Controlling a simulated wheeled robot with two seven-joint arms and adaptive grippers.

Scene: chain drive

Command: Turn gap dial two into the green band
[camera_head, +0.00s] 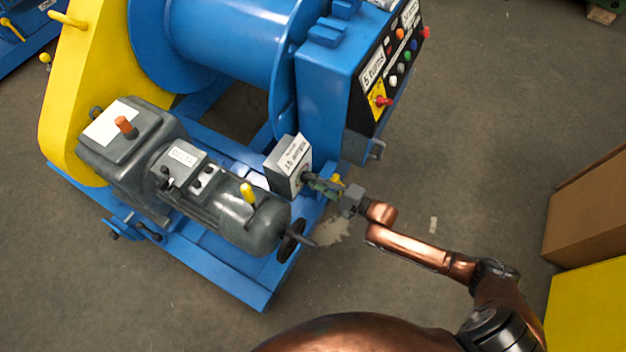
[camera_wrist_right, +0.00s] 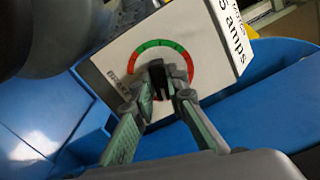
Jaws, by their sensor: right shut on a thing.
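The gauge box (camera_head: 285,168) is a small pale box with an "amps" label on the blue frame, beside the grey motor. In the right wrist view its pale face (camera_wrist_right: 118,55) carries a round dial with a green band (camera_wrist_right: 150,46) and red stretches (camera_wrist_right: 187,62). My right gripper (camera_head: 318,184) is at this face, and in the wrist view its fingers (camera_wrist_right: 166,82) are shut on the dark dial knob (camera_wrist_right: 157,76) at the ring's centre. The fingers hide the lower part of the dial, and I cannot make out where the pointer stands. My left gripper is not in view.
The grey motor (camera_head: 228,212) with a handwheel (camera_head: 291,241) is just left of my right gripper. A blue cabinet with a button panel (camera_head: 395,58) stands behind it. Floor between is open.

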